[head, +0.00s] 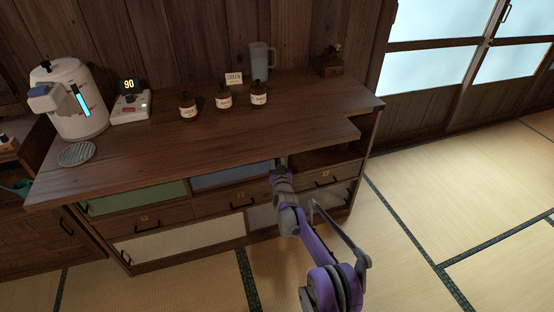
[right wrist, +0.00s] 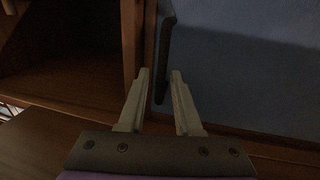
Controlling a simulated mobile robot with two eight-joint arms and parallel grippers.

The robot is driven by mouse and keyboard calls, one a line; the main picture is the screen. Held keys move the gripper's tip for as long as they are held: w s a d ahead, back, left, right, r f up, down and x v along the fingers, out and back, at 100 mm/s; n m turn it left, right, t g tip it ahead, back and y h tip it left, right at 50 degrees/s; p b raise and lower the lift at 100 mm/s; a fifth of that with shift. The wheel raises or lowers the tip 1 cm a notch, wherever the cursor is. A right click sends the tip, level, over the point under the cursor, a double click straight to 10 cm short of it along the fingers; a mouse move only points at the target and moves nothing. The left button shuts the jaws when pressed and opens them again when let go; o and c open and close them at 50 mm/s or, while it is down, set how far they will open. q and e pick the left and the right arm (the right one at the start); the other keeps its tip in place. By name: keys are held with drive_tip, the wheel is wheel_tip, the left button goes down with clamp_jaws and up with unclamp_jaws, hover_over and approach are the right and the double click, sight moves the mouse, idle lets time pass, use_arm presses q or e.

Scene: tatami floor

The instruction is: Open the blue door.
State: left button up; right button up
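The blue door (head: 230,178) is in the cabinet's upper row, just below the counter top, and looks shut. In the right wrist view the blue door (right wrist: 245,80) fills the right side, with a dark upright handle (right wrist: 166,45) near its left edge. My right gripper (head: 280,163) is at the right end of the blue door in the head view, where my arm hides the handle. In the right wrist view my right gripper (right wrist: 160,74) is open, with the handle's lower part between its fingers. I cannot tell if they touch it. My left gripper is not in view.
A green door (head: 135,198) is left of the blue one. Drawers (head: 225,203) and pale lower doors (head: 185,242) lie below. An open shelf space (head: 318,158) is to the right. Brown bottles (head: 222,98), a pitcher (head: 260,62) and a white dispenser (head: 75,100) stand on the counter.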

clamp_jaws()
idle(1.2)
